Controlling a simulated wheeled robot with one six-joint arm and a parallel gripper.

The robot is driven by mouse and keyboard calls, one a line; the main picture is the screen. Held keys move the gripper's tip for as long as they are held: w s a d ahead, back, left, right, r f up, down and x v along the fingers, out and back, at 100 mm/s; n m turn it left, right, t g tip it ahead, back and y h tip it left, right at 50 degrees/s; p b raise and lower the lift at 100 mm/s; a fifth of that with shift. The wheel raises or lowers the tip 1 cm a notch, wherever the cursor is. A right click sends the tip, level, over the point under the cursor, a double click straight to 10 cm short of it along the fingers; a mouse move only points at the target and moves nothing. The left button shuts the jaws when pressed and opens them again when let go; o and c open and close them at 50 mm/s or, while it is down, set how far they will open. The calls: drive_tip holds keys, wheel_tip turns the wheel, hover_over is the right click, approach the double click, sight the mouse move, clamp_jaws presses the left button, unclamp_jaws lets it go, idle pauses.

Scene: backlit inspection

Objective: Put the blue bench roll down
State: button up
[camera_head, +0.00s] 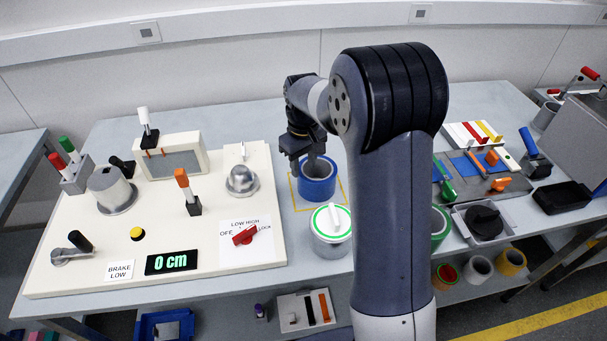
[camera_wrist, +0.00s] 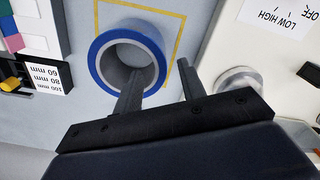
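The blue bench roll (camera_head: 318,188) is a short upright blue cylinder with a grey inner ring and an open middle. It appears to stand on the bench inside a yellow outlined square (camera_head: 342,204). In the wrist view the roll (camera_wrist: 97,45) is seen from above, within the yellow outline (camera_wrist: 181,32). My gripper (camera_head: 304,166) is at the roll's left rim. In the wrist view its fingers (camera_wrist: 158,66) are apart: one tip shows over the roll's hole, the other outside the rim. A gap shows between fingers and wall; exact finger depth is unclear.
A white-lidded tin with a green ring (camera_head: 331,221) stands just in front of the roll. A cream control panel (camera_head: 215,268) with levers, a dome and a "0 cm" display (camera_head: 171,262) lies to the left. My arm hides the bench to the right of the roll.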

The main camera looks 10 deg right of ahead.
wheel_tip(320, 180, up, 7)
drive_tip(key=shift+r, duration=0.2)
